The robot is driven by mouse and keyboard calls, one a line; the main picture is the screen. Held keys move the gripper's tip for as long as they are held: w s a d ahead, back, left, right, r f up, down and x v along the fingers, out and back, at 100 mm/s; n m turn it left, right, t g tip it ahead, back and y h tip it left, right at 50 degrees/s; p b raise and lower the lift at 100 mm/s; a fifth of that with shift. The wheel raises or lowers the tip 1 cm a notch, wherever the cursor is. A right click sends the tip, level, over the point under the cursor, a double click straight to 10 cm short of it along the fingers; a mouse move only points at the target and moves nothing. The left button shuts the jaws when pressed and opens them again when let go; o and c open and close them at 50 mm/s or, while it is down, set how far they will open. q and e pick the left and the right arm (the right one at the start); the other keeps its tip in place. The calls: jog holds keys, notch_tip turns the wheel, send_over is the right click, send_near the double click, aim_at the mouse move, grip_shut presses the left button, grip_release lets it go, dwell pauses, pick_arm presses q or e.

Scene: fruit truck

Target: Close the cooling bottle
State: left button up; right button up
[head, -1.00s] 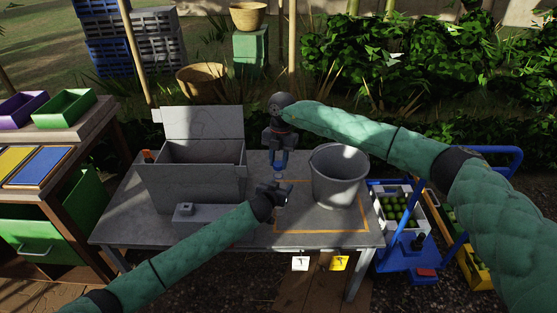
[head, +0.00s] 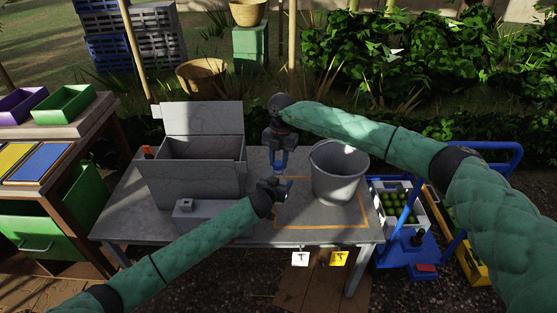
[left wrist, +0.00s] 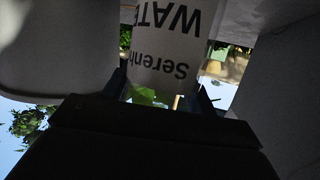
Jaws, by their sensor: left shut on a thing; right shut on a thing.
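The bottle (left wrist: 172,45), white with dark "WATER" lettering, stands between the fingers of my left gripper (left wrist: 165,95) in the left wrist view. My left gripper is shut on it. In the head view my left gripper (head: 281,188) is over the middle of the table, and the bottle is mostly hidden there. My right gripper (head: 279,161) points down directly above it, shut on a small blue cap (head: 278,167). The cap is at the bottle's top; whether it touches or is seated I cannot tell.
A grey box (head: 198,185) with its lid raised stands left on the grey table (head: 250,232). A grey bucket (head: 340,180) stands close right of the grippers. A small grey block (head: 187,207) lies in front of the box. A blue cart (head: 410,250) with green fruit is at the right.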

jog(key=shift+f, duration=0.55)
pick_arm(q)
grip_shut()
pick_arm(e)
jog(key=m, duration=0.6)
jog(key=shift+y, duration=0.4)
jog(key=m+t, duration=0.1)
jog(key=m, duration=0.4)
jog(key=shift+s, duration=0.1)
jog(key=m+t, duration=0.1)
jog(key=m, duration=0.3)
jog(key=shift+f+m, duration=0.1)
jog(key=shift+m, duration=0.2)
jog(key=a+m, duration=0.1)
jog(key=m, duration=0.1)
jog(key=shift+s+a+r+m, duration=0.1)
jog(key=shift+a+r+m, duration=0.2)
jog(key=shift+a, duration=0.05)
jog(key=shift+r+t, duration=0.15)
jog(key=shift+t, duration=0.15)
pick_arm(q)
jog(key=shift+s+d+f, duration=0.1)
jog(key=shift+d, duration=0.1)
jog(key=shift+f, duration=0.1)
